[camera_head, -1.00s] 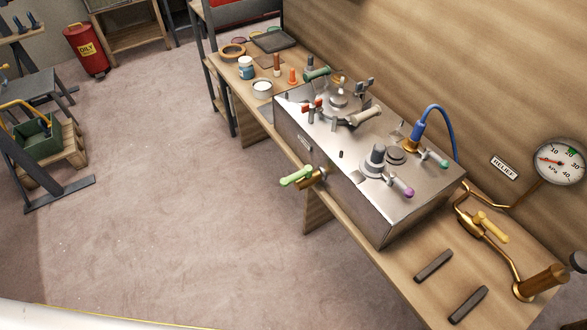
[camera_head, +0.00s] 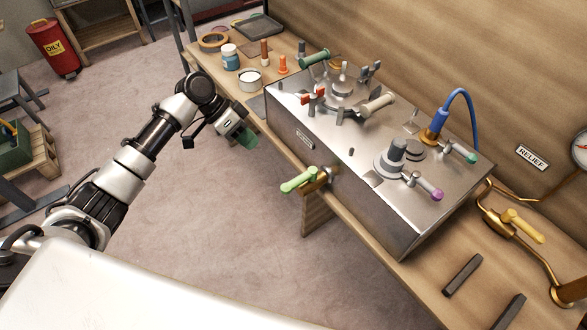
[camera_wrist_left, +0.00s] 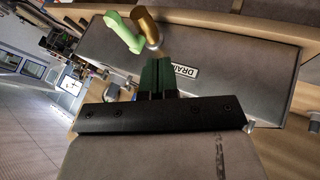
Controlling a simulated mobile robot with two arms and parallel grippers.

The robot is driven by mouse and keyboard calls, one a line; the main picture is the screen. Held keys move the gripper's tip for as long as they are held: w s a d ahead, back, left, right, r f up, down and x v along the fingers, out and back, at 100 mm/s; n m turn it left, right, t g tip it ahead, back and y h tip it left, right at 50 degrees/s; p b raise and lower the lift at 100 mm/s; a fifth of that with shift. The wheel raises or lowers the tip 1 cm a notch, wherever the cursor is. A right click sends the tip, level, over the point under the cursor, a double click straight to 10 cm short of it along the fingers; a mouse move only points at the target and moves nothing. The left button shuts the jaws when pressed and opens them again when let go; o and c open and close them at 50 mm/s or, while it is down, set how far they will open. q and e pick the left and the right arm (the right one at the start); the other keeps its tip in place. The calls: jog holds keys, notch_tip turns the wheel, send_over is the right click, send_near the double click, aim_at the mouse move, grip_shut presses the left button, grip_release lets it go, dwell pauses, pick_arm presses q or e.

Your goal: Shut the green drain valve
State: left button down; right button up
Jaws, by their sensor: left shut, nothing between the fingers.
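The green drain valve handle (camera_head: 299,180) sticks out from a brass body (camera_head: 322,179) on the front face of the steel tank (camera_head: 372,199). In the left wrist view the light green handle (camera_wrist_left: 123,31) and brass stem (camera_wrist_left: 147,29) show beyond my fingers, near a plate (camera_wrist_left: 186,71) reading "DRAI", its end hidden. My left gripper (camera_head: 246,138) hangs in front of the tank's left end, left of and beyond the valve, apart from it. Its green fingers (camera_wrist_left: 158,75) are shut and empty. My right gripper is not in view.
The tank top carries fittings with red, cream, purple (camera_head: 436,194) and teal (camera_head: 471,157) handles, plus a blue hose (camera_head: 460,97). A white cup (camera_head: 250,82) and blue jar (camera_head: 229,57) stand on the bench behind my gripper. A yellow-handled pipe valve (camera_head: 523,226) is at right. Floor before the bench is clear.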

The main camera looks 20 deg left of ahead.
aim_at(300, 181)
pick_arm(q)
jog(key=shift+s+r, duration=0.1)
jog(key=shift+r, duration=0.15)
jog(key=s+d+f+p, duration=0.2)
jog(key=d+f+p, duration=0.1)
jog(key=d+f, duration=0.4)
jog(key=d, duration=0.2)
jog(key=shift+d, duration=0.35)
jog(key=shift+s+p, duration=0.15)
jog(key=shift+p, duration=0.15)
jog(key=shift+s+n, duration=0.15)
jog(key=shift+n, duration=0.15)
